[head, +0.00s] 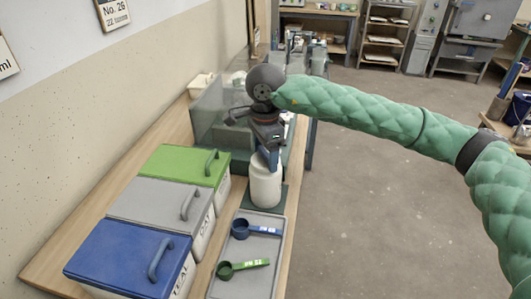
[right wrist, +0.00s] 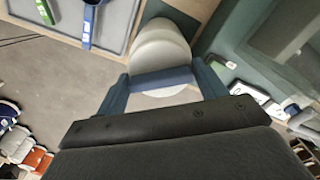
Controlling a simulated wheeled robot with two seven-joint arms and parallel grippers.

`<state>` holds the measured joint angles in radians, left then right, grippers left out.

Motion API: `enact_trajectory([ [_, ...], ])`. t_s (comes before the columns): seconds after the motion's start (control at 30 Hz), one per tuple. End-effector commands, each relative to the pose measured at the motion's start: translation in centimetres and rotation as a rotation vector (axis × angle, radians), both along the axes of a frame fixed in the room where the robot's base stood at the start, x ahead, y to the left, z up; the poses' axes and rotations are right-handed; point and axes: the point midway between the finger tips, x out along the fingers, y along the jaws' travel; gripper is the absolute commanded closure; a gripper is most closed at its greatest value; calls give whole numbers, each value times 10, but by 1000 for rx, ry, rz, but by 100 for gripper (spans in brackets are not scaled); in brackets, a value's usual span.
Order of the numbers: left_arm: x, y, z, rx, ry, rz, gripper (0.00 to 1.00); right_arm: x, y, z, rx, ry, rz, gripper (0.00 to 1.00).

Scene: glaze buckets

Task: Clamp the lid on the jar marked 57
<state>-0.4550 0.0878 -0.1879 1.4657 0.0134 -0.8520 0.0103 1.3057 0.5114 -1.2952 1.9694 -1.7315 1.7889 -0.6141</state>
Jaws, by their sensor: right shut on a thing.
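A white jar (head: 266,186) stands upright on a dark green mat beyond the grey tray; it also shows in the right wrist view (right wrist: 160,45). I cannot read a number on it. My right gripper (head: 269,158) is over the jar's top, pointing down. In the right wrist view its two blue-grey fingers (right wrist: 161,76) are shut on the ends of a blue bar (right wrist: 160,81) lying across the white jar top. The gripper partly hides the jar's top, so I cannot tell whether a separate lid sits there. My left gripper is not in view.
Blue (head: 125,258), grey (head: 160,205) and green (head: 185,165) lidded bins line the wall side. A grey tray (head: 240,285) holds a blue scoop (head: 241,229) and a green scoop (head: 228,270). A clear-walled case (head: 210,115) stands behind the gripper. Open floor lies right.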

Motion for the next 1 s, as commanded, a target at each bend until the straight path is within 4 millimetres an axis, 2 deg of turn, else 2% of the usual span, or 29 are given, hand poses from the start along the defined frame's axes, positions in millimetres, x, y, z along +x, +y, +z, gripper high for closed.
enact_trajectory([
  [0.03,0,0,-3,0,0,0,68,-2,0,-6,-3,6,-7,52],
  [0.37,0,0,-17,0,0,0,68,-2,0,-8,-5,8,-160,52],
  [0.43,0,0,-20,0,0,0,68,-2,0,-8,-5,8,-195,55],
  [0.5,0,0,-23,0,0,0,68,-2,0,-9,-4,7,-231,64],
  [0.57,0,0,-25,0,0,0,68,-2,0,-8,-4,7,-263,64],
  [0.6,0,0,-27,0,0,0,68,-2,0,-8,-4,7,-284,69],
  [1.0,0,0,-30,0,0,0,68,-1,0,-6,-5,6,-356,70],
])
